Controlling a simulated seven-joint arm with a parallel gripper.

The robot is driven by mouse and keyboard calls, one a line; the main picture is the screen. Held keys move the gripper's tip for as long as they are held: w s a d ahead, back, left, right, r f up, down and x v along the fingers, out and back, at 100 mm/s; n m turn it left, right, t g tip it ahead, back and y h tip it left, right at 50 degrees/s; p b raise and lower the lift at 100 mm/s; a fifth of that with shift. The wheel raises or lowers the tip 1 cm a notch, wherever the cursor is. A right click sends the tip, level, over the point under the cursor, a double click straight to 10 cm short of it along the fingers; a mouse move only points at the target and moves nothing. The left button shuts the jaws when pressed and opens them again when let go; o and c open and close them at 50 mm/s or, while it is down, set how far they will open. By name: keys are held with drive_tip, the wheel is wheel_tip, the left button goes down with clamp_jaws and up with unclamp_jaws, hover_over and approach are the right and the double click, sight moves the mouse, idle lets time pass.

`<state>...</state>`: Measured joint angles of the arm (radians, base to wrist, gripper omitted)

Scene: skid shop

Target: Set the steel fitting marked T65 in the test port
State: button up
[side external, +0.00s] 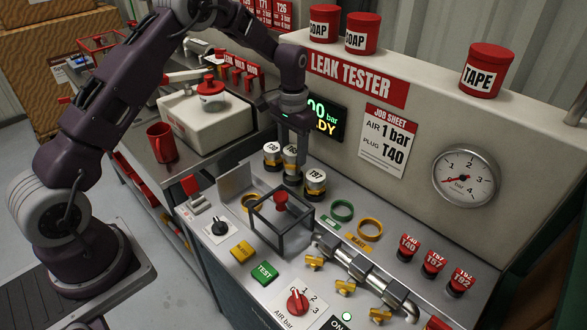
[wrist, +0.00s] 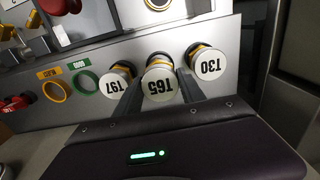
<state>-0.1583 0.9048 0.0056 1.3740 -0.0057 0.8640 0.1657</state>
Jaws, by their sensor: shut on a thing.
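The steel fitting marked T65 (wrist: 160,84) stands upright in the middle of a row of white-capped fittings with yellow bands. My gripper (wrist: 160,92) is shut on it, a finger on either side. In the side view my gripper (side external: 291,172) points straight down into the row and partly hides this fitting. The T97 fitting (wrist: 116,81) and the T30 fitting (wrist: 207,63) stand close on either side, outside the fingers. No readable label marks the test port.
Green (side external: 342,211) and yellow (side external: 370,229) rings lie right of the row. Pipework with yellow valves (side external: 363,266) and red-topped plugs (side external: 433,262) are farther right. The leak tester's upright panel (side external: 405,105) rises behind. A job sheet (side external: 388,141) reads 1 bar, plug T40.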

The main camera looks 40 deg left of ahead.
sight(293, 150)
drive_tip(key=shift+r, duration=2.1)
drive_tip(key=s+a, duration=0.3)
drive_tip(key=s, duration=0.9)
wheel_tip(293, 150, down, 6)
drive_tip(key=shift+s, duration=0.25)
drive_tip(key=shift+d+f, duration=0.1)
drive_tip(key=shift+f, duration=0.35)
drive_tip(key=shift+f, duration=0.75)
drive_tip(key=shift+f, duration=0.2)
